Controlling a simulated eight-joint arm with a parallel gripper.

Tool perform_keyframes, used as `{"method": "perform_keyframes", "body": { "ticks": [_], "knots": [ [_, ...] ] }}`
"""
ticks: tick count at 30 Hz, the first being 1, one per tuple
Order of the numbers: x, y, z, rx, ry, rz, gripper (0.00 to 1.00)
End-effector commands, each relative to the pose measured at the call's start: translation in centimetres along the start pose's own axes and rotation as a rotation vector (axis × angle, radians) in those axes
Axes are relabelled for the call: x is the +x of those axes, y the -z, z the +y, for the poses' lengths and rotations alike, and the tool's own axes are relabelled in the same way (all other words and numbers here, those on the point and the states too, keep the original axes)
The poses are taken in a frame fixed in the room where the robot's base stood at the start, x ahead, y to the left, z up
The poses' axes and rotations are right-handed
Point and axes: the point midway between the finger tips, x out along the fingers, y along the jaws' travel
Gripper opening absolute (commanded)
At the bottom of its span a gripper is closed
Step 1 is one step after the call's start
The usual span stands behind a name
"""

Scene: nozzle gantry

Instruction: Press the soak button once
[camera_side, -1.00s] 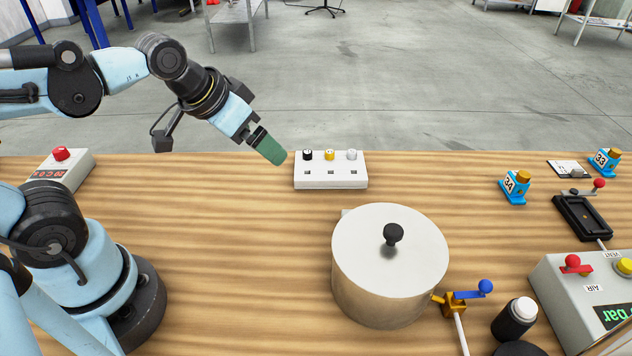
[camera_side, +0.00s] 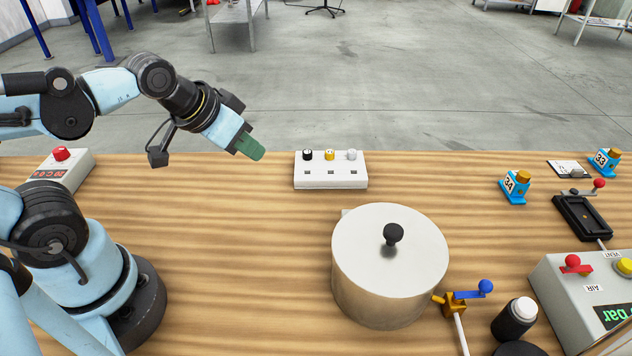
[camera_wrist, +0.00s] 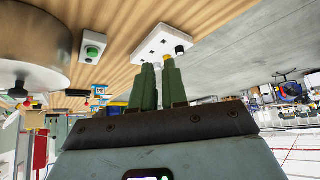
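No lettering that reads "soak" is legible on any button. A white box (camera_side: 330,178) stands at the table's far edge, with a black knob (camera_side: 307,155), a yellow knob (camera_side: 329,155) and a white knob (camera_side: 352,155) on top. In the wrist view, a small grey box bears a green button (camera_wrist: 91,52) beside the pot. A box at the left has a red button (camera_side: 61,153) and a red display. My gripper (camera_side: 251,148) is in the air left of the white box, touching nothing. Its green fingers lie close together in the wrist view, with a narrow gap between the tips.
A large lidded metal pot (camera_side: 380,290) stands mid-table, with a blue-handled valve (camera_side: 480,289) beside it. At the right are a grey control box (camera_side: 560,290), a black bottle (camera_side: 515,318) and blue numbered blocks (camera_side: 515,187). Bare wood lies between my base and the pot.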

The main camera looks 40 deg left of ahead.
Motion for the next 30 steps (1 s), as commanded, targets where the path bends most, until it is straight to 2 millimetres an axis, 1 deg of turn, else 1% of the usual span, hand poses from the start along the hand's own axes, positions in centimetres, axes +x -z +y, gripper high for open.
{"method": "perform_keyframes", "body": {
  "ticks": [1, 2, 3, 30],
  "knots": [
    [0.0, 0.0, 0.0, 0.0, 0.0, 0.0, 0.05],
    [0.0, 0.0, 0.0, 0.0, 0.0, 0.0, 0.0],
    [0.0, 0.0, 0.0, 0.0, 0.0, 0.0, 0.0],
    [0.0, 0.0, 0.0, 0.0, 0.0, 0.0, 0.0]
  ]
}}
